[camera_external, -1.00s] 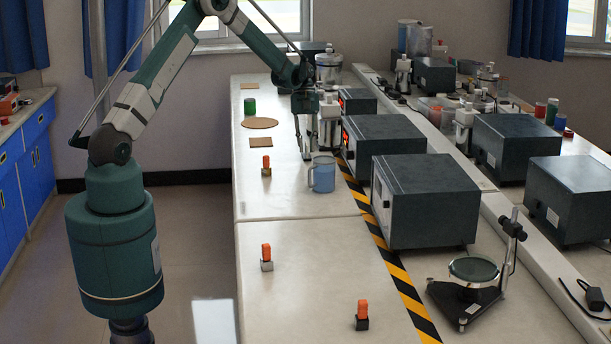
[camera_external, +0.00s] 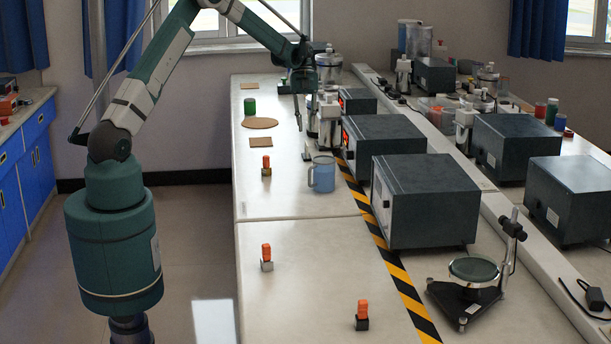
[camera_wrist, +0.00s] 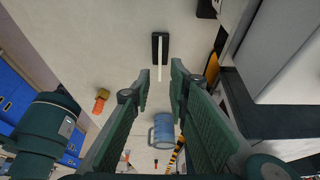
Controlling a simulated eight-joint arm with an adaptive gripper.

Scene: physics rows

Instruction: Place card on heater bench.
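No object is clearly recognisable as the heater bench; a dark box with a red display (camera_external: 385,140) stands to the right.
A blue mug (camera_external: 322,174) stands close to the front right of the gripper. Dark boxes, including a large one (camera_external: 425,200), line the right side. Orange-topped blocks (camera_external: 266,258) stand on the bench. A cork disc (camera_external: 260,123) and green cylinder (camera_external: 249,106) lie left. The front bench is mostly clear.

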